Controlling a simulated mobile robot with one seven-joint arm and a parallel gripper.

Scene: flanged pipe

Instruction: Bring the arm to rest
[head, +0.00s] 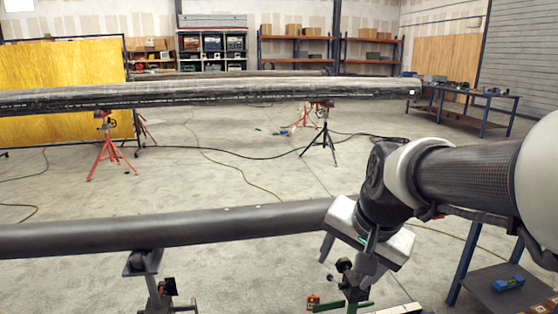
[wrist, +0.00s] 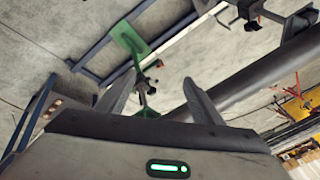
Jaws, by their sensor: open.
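My arm reaches in from the right in the head view, with my gripper (head: 341,271) pointing down near the right end of a dark grey pipe (head: 180,229). In the wrist view the two fingers of my gripper (wrist: 149,86) are spread apart with nothing held between them. The same pipe (wrist: 240,94) runs diagonally behind the right finger, apart from it as far as I can tell. The gripper body hides the pipe's right end in the head view.
A pipe stand (head: 145,263) bears the near pipe. A green-footed stand (wrist: 130,42) lies below my fingers. A blue-framed table (head: 480,287) with a blue tool (head: 508,284) is at lower right. A long grey pipe (head: 220,92) crosses behind; open floor (head: 225,175) lies between.

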